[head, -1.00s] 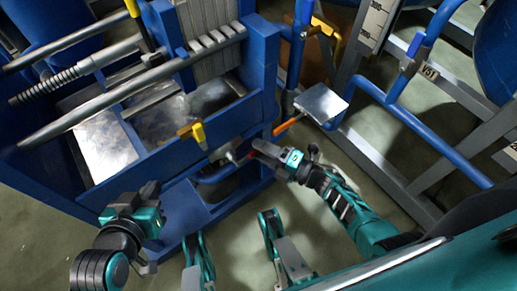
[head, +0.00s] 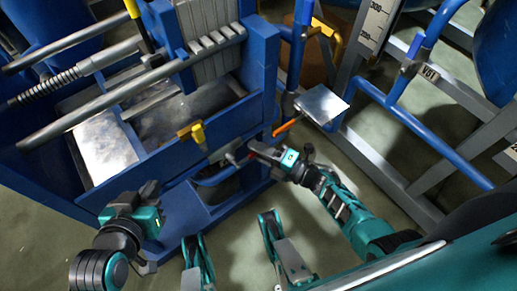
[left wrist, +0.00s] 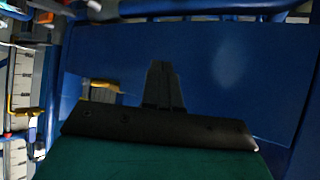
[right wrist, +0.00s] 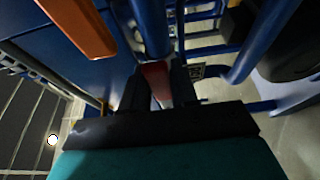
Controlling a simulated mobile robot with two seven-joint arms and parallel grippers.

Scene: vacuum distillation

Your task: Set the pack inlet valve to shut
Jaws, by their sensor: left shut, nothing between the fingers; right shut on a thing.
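My right gripper (head: 252,150) is shut on a red lever (right wrist: 156,82), which shows between its fingers in the right wrist view. In the head view only a small red part of this lever shows at the fingertips, beside the blue frame's low front pipe. I cannot read a label that names it as the pack inlet valve. An orange lever (head: 287,126) is just above and right of the gripper; it is large at the upper left of the right wrist view (right wrist: 78,22). My left gripper (head: 150,190) is shut and empty, with its fingers together in the left wrist view (left wrist: 162,85).
A yellow-handled valve (head: 193,132) is on the blue frame's front wall (head: 150,160). A square metal plate (head: 321,103) is right of the orange lever. Blue pipes with a V01 tag (head: 430,73) and grey frame bars are at right. Greenish floor (head: 330,250) lies open in front.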

